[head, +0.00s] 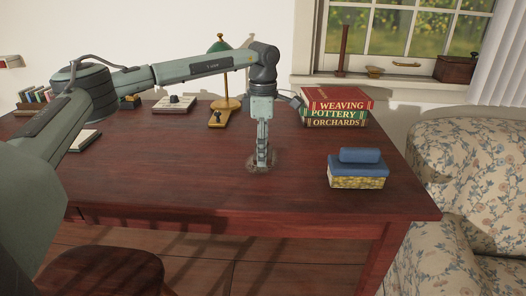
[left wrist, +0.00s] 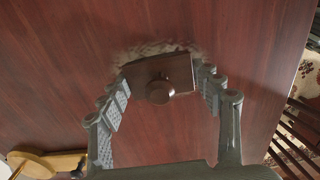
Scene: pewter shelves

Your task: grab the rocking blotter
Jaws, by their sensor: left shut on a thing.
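The rocking blotter (left wrist: 177,70), a dark brown block with a round knob on top, sits between the fingers of my left gripper (left wrist: 160,76) in the left wrist view. The gripper is shut on it, one finger at each side. In the head view my left gripper (head: 262,165) points straight down at the middle of the table, and its fingers largely hide the blotter. A pale, speckled patch surrounds the blotter in the wrist view; I cannot tell whether the blotter touches the table. My right gripper is not in view.
On the dark red table (head: 200,180), stacked books (head: 337,108) stand behind right and a blue-topped box (head: 357,175) is at the right. A green lamp (head: 225,90) and a knobbed block on a pale base (head: 175,103) stand at the back. The table's front middle is clear.

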